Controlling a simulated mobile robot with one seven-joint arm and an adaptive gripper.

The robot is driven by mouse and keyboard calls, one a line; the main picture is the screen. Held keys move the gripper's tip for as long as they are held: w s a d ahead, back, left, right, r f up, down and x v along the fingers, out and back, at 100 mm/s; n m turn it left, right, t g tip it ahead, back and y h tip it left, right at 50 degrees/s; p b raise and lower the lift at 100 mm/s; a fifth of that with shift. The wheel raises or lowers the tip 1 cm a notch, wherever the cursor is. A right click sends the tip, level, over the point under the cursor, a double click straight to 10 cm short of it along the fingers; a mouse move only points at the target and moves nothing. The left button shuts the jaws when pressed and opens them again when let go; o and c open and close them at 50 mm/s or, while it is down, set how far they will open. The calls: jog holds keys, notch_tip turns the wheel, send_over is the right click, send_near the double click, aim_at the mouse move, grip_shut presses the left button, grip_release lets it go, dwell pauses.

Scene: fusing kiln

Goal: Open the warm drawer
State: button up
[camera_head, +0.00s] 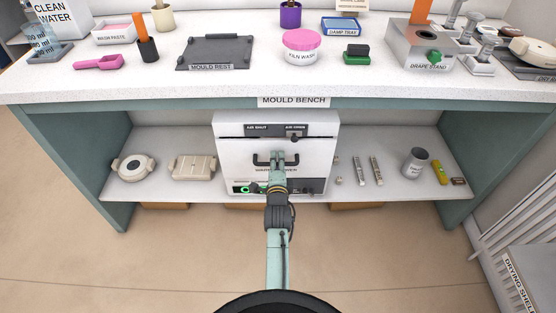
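A white warming unit (232,158) stands on the shelf under the bench, in the middle of the head view. Its front has a dark horizontal handle (260,163), a label partly hidden by my arm, and a lower dark panel with a green-lit ring (244,190). The front looks closed. My gripper (277,156) is at the handle's middle, in front of the unit, and covers part of the handle. I cannot tell whether the fingers are closed around the handle or only beside it.
The mould bench (180,83) overhangs the shelf. Beige moulds (192,167) stand left of the unit; small tools (376,170) and a grey jar (415,162) stand right of it. The floor (170,255) in front is clear. A drying shelf (528,283) is at lower right.

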jog(key=shift+c, duration=0.3)
grip_shut()
dwell(0.6)
